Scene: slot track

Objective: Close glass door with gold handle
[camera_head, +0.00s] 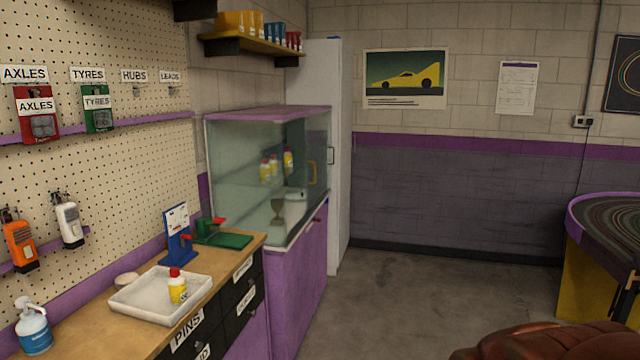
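A glass display case (268,113) with a purple top stands on a purple base cabinet against the back left wall. A gold handle (312,173) shows on the glass at the case's right-hand side. The glass door (320,142) there is seen at a steep angle, and I cannot tell whether it is ajar or closed. Yellow bottles with red caps (270,168) and a dark trophy-like cup (278,210) show through the glass. My gripper is not in view.
A wooden workbench (100,335) with a white tray (150,312), bottles and a blue stand runs along the left. A tall white cabinet (335,210) stands behind the case. A brown leather seat (550,343) and a slot track table (610,215) are at right. The floor (430,298) between is clear.

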